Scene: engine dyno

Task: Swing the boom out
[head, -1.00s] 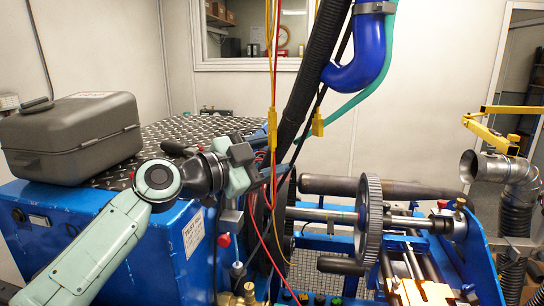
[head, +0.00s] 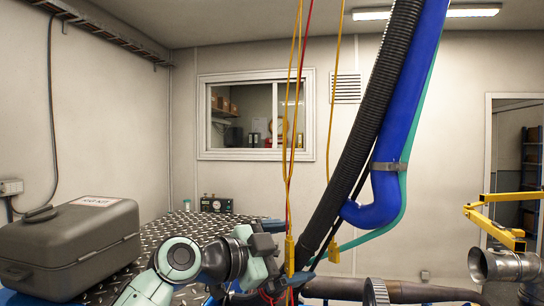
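No part is clearly the boom. Hoses and cables hang from above the picture: a ribbed black hose (head: 368,125), a thick blue pipe (head: 405,110), a thin green hose (head: 420,130) and yellow and red cables (head: 290,130). A yellow jointed arm (head: 497,228) stands at the right edge. My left gripper (head: 268,264) is low in the middle, beside or in front of the yellow cable plugs. I cannot tell whether it touches them or whether its fingers are open. My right gripper is not in view.
A grey case (head: 75,245) sits on the checker-plate top (head: 170,235) at the left. A metal duct (head: 500,266) opens below the yellow arm. A gear wheel (head: 375,292) and a dark cylinder (head: 420,291) show at the bottom edge. A window (head: 255,115) is in the back wall.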

